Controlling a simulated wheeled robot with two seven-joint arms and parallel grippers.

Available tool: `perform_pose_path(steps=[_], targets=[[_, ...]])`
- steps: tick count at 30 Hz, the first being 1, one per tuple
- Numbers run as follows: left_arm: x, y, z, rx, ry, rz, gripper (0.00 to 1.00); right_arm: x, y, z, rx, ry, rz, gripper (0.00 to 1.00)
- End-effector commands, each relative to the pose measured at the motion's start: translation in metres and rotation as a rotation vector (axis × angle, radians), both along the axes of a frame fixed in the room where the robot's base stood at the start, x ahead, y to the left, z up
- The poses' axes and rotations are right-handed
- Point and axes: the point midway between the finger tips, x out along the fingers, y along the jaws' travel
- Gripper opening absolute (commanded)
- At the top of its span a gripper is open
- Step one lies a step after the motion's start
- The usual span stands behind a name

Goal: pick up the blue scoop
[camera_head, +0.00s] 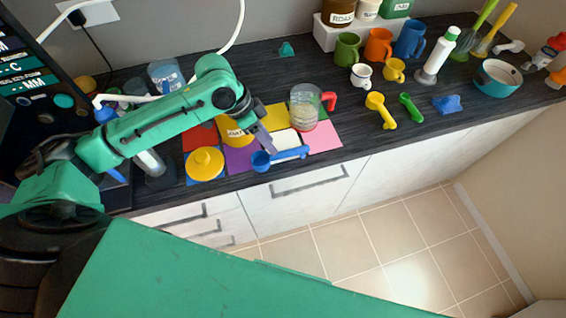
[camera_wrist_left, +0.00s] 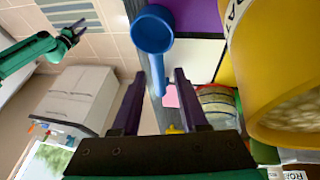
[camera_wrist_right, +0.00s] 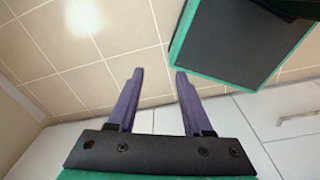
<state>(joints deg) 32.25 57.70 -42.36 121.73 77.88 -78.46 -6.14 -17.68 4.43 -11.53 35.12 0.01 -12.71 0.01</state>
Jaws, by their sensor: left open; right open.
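The blue scoop (camera_head: 261,161) lies near the front edge of the counter, its bowl to the left and its handle pointing right. My left gripper (camera_head: 268,148) is open, just behind the scoop in the head view. In the left wrist view the scoop's bowl (camera_wrist_left: 152,32) is beyond the fingertips, and its handle runs down toward the gap between the open fingers (camera_wrist_left: 160,78). I cannot tell whether they touch it. My right gripper (camera_wrist_right: 159,73) is open and empty over the floor.
A yellow labelled canister (camera_head: 232,132) stands close to the left gripper. A measuring jug with a red handle (camera_head: 305,108) stands on coloured squares behind the scoop. A yellow lid (camera_head: 205,164) lies to the left. Yellow (camera_head: 380,110) and green (camera_head: 410,107) scoops lie further right.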

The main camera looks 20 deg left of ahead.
Motion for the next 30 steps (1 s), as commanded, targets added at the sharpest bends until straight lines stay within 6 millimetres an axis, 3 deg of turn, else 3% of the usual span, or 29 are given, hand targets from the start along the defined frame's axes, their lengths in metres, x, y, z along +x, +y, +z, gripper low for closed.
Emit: perform_pose_path(steps=[5, 9, 12, 20, 23, 24, 30], targets=[[0.000, -0.006, -0.018, -0.001, -0.001, -0.002, 0.43, 0.015, 0.001, -0.024, 0.002, -0.025, 0.000, 0.50], [-0.002, -0.016, -0.041, -0.002, -0.002, -0.002, 0.43, 0.015, 0.000, -0.060, 0.002, -0.025, -0.001, 0.50], [-0.001, -0.022, -0.051, -0.001, -0.003, -0.001, 0.43, 0.012, 0.000, -0.075, 0.001, -0.021, -0.001, 0.50], [-0.001, -0.023, -0.046, 0.000, 0.000, -0.001, 0.43, 0.010, -0.002, -0.071, -0.002, -0.018, 0.000, 0.50], [-0.001, -0.023, -0.046, 0.000, 0.000, -0.001, 0.05, 0.010, -0.002, -0.071, -0.002, -0.018, 0.000, 0.50], [-0.001, -0.023, -0.046, 0.000, 0.000, -0.001, 0.00, 0.010, -0.002, -0.071, -0.002, -0.018, 0.000, 0.50], [-0.001, -0.023, -0.046, 0.001, -0.001, -0.001, 0.00, 0.010, -0.002, -0.071, -0.002, -0.017, 0.000, 0.50]])
